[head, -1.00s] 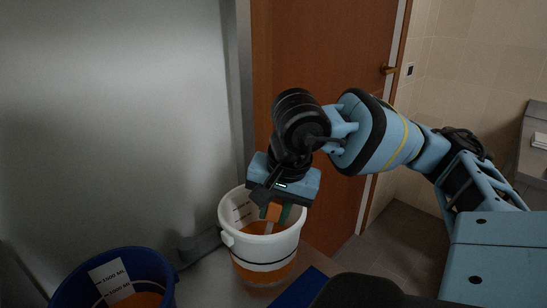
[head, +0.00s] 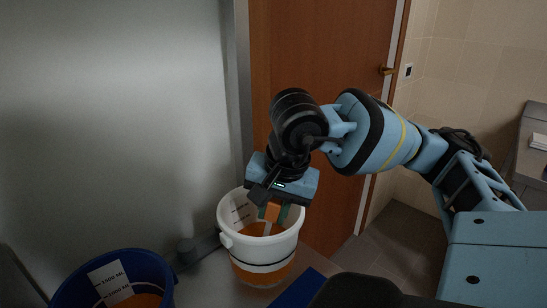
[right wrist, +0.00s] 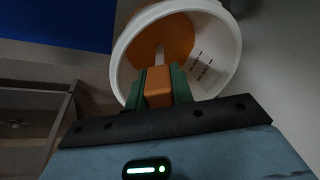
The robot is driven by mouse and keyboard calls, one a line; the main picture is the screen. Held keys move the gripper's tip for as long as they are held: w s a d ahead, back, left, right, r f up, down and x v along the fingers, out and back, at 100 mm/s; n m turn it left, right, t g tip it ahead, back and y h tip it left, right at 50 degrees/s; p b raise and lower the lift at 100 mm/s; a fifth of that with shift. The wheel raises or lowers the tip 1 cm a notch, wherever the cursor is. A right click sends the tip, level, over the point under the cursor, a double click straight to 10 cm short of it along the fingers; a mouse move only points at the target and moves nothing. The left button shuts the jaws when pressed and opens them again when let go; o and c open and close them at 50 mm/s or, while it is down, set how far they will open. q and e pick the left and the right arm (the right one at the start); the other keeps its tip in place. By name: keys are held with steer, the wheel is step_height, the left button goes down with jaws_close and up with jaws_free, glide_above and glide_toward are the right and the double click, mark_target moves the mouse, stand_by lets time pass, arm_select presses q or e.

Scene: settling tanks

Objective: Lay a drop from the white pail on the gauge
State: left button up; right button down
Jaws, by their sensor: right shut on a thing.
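The white pail (head: 283,250) stands upright near the grey wall and holds orange liquid, with a marked scale inside its wall. It also shows in the right wrist view (right wrist: 222,84). My right gripper (head: 276,214) is over the pail's mouth, pointing down, with green fingers shut on the orange grip of a dropper-like tool (right wrist: 158,88). A pale thin stem runs from the grip down into the pail. I cannot tell whether its tip touches the liquid. I cannot make out the gauge in either view. My left gripper is not in view.
A dark blue pail (head: 155,272) with orange liquid and a white scale stands at the lower left. A flat blue surface (head: 300,290) lies right of the white pail. A brown door (head: 345,60) stands behind, and a grey counter (head: 535,125) is at the far right.

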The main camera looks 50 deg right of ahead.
steer(key=shift+w+p+v, duration=0.25)
steer(key=shift+p+v, duration=0.25)
steer(key=shift+v, duration=0.45)
steer(key=shift+p+v, duration=0.45)
steer(key=shift+v, duration=0.35)
steer(key=shift+w+r+p, duration=0.1)
steer(key=shift+r+p, duration=1.2)
steer(key=shift+r, duration=1)
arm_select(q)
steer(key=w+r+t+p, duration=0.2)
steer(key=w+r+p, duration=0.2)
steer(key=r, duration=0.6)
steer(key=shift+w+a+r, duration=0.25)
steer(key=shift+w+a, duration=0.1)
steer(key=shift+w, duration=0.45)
arm_select(e)
steer(key=w+v, duration=0.2)
steer(key=v, duration=0.5)
steer(key=shift+r, duration=0.55)
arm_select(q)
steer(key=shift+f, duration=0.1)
arm_select(e)
steer(key=shift+s+d, duration=0.1)
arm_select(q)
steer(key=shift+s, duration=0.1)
